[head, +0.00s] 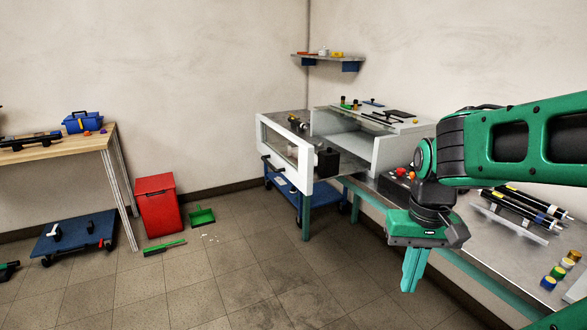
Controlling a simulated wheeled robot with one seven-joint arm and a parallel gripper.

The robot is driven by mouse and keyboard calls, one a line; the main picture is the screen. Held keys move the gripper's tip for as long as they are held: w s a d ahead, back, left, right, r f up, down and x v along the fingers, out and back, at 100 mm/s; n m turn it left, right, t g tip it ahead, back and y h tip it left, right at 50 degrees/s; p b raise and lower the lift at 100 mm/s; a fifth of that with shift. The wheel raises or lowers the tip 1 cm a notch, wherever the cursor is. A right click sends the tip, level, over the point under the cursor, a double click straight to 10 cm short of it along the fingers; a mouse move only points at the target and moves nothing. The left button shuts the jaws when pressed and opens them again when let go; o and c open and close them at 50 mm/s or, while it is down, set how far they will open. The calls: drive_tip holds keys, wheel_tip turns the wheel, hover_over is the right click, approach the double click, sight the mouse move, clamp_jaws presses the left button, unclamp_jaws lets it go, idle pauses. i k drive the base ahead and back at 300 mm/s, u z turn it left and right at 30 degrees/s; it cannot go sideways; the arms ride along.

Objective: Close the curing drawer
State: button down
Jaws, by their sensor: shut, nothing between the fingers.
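The curing drawer (286,149) is a white-framed drawer with a clear front panel and a dark handle (272,162). It is pulled out of the white curing cabinet (362,147) on the bench, towards the left. My gripper (411,285) points down in front of the bench edge, to the right of the drawer and lower in the picture. It is shut and empty, and apart from the drawer. Part of the drawer's inside is hidden by its front panel.
The metal bench (482,236) runs along the right, with black rollers (523,210) and several small colored jars. A blue cart (290,188) stands below the drawer. A red bin (158,203), green dustpan (202,216) and brush (165,247) are on the left floor.

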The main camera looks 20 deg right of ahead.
sight(302, 174)
drive_tip(key=u, duration=0.05)
drive_tip(key=i, duration=1)
drive_tip(key=z, duration=0.05)
